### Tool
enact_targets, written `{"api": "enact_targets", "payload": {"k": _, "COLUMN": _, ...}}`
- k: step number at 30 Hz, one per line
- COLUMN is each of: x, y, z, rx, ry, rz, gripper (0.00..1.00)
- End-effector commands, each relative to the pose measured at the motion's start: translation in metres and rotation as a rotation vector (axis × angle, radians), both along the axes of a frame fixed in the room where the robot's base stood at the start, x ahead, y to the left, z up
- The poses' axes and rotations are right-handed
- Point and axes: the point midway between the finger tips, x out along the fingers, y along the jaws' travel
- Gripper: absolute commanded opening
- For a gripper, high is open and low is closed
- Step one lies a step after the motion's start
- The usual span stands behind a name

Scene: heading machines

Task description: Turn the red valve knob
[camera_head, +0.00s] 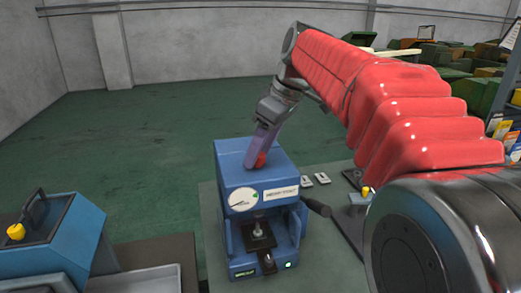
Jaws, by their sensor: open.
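The red valve knob (261,160) shows as a small red patch on top of the blue machine (232,185). The machine stands on a grey-green table and has a white dial and a small press platform on its front. My gripper (256,158) reaches down from above with its purple fingers at the knob. The fingers hide most of the knob. It looks as if they are beside or around it, but I cannot tell whether they touch it. The gripper is open.
A blue case with a yellow knob (16,231) stands at the lower left, near a grey tray (140,280). A dark-handled tool (317,206) and small metal plates (314,180) lie right of the machine. Green floor behind is clear. Green machines (470,75) stand at the back right.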

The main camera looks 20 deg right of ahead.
Motion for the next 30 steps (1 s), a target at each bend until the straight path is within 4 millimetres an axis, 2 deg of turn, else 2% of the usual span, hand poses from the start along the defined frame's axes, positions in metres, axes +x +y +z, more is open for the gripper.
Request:
{"api": "enact_targets", "payload": {"k": 8, "x": 0.0, "y": 0.0, "z": 0.001, "rx": 0.0, "ry": 0.0, "rz": -0.001, "gripper": 0.49}}
{"api": "enact_targets", "payload": {"k": 14, "x": -0.004, "y": -0.005, "z": 0.016, "rx": 0.0, "ry": -0.001, "rz": -0.001, "gripper": 0.49}}
{"api": "enact_targets", "payload": {"k": 30, "x": -0.026, "y": -0.029, "z": 0.095, "rx": 0.0, "ry": -0.001, "rz": -0.003, "gripper": 0.49}}
